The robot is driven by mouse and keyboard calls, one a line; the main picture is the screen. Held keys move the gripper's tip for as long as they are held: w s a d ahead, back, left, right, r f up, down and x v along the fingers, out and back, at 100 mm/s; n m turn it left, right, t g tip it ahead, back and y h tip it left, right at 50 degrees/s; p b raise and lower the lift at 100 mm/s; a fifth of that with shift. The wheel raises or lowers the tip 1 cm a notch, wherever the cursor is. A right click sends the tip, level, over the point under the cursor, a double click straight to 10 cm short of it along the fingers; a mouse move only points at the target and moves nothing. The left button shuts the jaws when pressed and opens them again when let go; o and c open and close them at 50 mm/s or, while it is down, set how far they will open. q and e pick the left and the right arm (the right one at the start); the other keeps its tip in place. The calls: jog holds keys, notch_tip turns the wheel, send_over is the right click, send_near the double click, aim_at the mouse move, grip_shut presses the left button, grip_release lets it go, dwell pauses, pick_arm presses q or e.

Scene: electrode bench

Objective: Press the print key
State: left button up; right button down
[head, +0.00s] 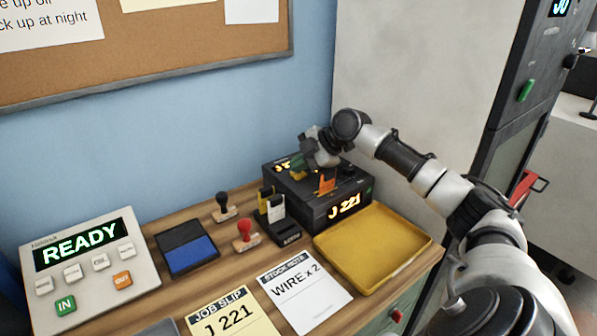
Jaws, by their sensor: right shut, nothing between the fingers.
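A black label printer (315,217) stands at the back right of the wooden bench, with a lit front display that reads "J 221". My right gripper (322,166) reaches over its top from the right, shut and empty, pointing down. An orange piece (327,185) shows just under the gripper at the printer's top; I cannot tell whether it touches it. A green bit and a small lit yellow readout show behind the hand. The gripper and wrist hide part of the printer's top, and I cannot make out the print key. My left gripper is not in view.
A yellow tray (374,284) lies empty in front of the printer. Stamps (272,205), a blue ink pad (190,256), a job slip (232,313) and a stock note (304,289) lie left of it. A keypad console (92,285) reading "READY" stands far left.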

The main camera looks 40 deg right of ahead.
aim_at(299, 174)
jog(key=shift+r+p, duration=0.65)
jog(key=shift+r, duration=0.15)
notch_tip(299, 174, up, 5)
jog(key=p, duration=0.4)
dwell(0.7)
